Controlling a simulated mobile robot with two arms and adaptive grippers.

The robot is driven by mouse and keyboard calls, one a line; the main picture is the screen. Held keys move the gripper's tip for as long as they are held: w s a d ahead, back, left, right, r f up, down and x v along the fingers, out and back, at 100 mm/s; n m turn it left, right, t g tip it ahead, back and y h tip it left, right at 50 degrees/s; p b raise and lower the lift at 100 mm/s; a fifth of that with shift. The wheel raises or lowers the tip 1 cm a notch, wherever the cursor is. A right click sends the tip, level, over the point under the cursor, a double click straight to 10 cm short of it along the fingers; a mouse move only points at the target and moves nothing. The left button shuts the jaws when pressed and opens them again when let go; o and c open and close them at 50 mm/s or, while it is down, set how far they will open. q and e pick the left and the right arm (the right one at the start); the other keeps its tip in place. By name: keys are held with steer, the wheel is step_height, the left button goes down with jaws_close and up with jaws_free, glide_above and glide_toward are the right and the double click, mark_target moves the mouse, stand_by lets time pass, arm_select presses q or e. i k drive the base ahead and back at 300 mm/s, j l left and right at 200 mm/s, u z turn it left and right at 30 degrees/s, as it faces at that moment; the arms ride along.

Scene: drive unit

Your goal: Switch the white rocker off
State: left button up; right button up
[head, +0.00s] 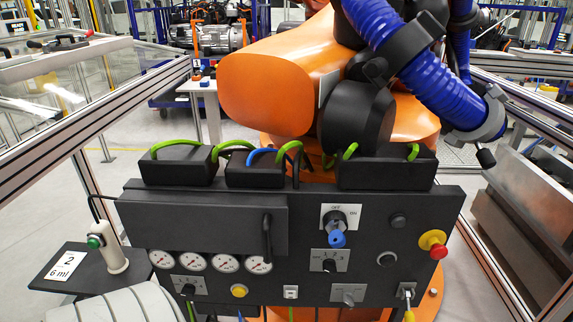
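The small white rocker (291,292) sits low in the middle of the dark control panel (335,205), between a yellow button and a grey switch plate. It is too small to tell which way it is tipped. Neither of my grippers shows in the head view, and nothing covers the rocker.
The panel carries a blue-handled rotary switch (337,239), a red mushroom button (438,250), a yellow button (239,291), a black bar handle (266,238) and several gauges (224,263). A green-button post (112,250) stands left. An orange robot (262,95) is behind.

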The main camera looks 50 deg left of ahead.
mark_target(289, 295)
steer(key=u, duration=1.5)
